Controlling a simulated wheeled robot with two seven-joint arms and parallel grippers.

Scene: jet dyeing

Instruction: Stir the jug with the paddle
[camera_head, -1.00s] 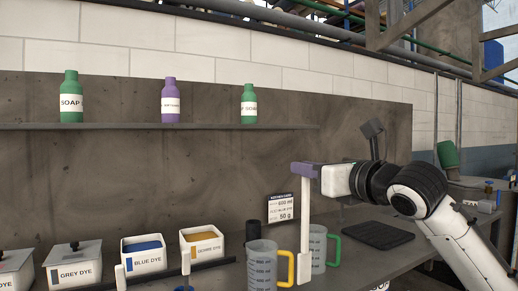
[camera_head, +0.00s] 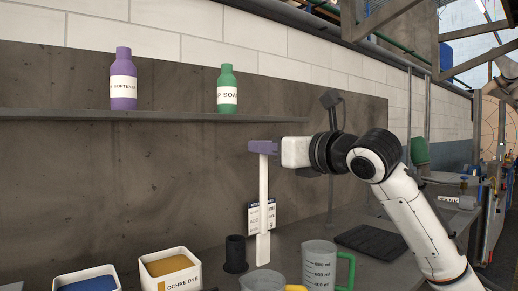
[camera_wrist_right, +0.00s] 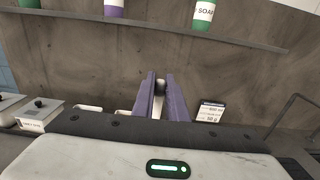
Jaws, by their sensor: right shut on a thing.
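My right gripper (camera_head: 263,147) is shut on the upper end of the white paddle (camera_head: 263,205), which hangs upright. A second clear jug with a green handle (camera_head: 319,266) stands to the right. My left gripper is not in view.
A black cylinder (camera_head: 236,254) and a label card (camera_head: 252,218) stand behind the jugs. Boxes of ochre dye (camera_head: 171,286) and blue dye (camera_head: 88,282) are at left. A dark mat (camera_head: 371,241) lies at right. Bottles stand on the shelf (camera_head: 180,115).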

